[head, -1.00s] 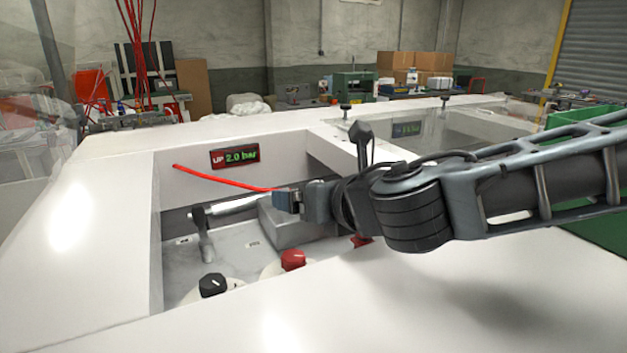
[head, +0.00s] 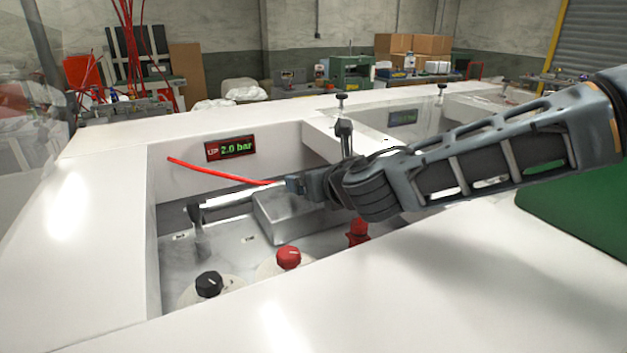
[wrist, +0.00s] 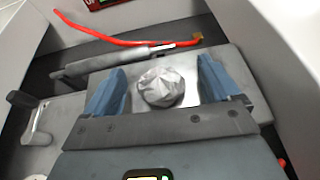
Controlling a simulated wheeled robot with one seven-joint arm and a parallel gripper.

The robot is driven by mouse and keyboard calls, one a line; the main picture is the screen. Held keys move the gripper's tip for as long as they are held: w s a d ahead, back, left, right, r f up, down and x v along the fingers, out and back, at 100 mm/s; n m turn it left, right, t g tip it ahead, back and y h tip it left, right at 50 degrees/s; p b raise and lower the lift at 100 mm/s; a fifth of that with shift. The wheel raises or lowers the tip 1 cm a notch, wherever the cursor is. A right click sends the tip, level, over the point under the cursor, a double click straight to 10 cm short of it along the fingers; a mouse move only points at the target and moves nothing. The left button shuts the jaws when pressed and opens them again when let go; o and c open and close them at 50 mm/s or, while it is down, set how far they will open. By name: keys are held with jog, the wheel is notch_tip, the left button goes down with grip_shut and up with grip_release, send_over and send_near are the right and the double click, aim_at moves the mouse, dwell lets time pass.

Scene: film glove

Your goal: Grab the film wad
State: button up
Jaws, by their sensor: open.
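The film wad (wrist: 160,87) is a crumpled, silvery-grey ball in the wrist view. It appears to lie on the flat grey metal block (head: 280,220) inside the white machine's recess. I cannot make out the wad in the head view. My gripper (wrist: 160,63) is open, with one blue finger left of the wad and the other right of it. There is a visible gap on both sides, and the wad's height relative to the fingertips is hard to tell. In the head view my gripper (head: 293,185) is over the block.
A red hose (head: 215,173) runs along the recess behind the block, near a metal cylinder (wrist: 115,62). A black knob (head: 209,284) and a red knob (head: 288,257) stand in front. White walls (head: 108,230) enclose the recess. A pressure display reads 2.0 bar (head: 232,150).

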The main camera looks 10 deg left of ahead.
jog(key=c, duration=1)
jog(key=shift+c, duration=0.2)
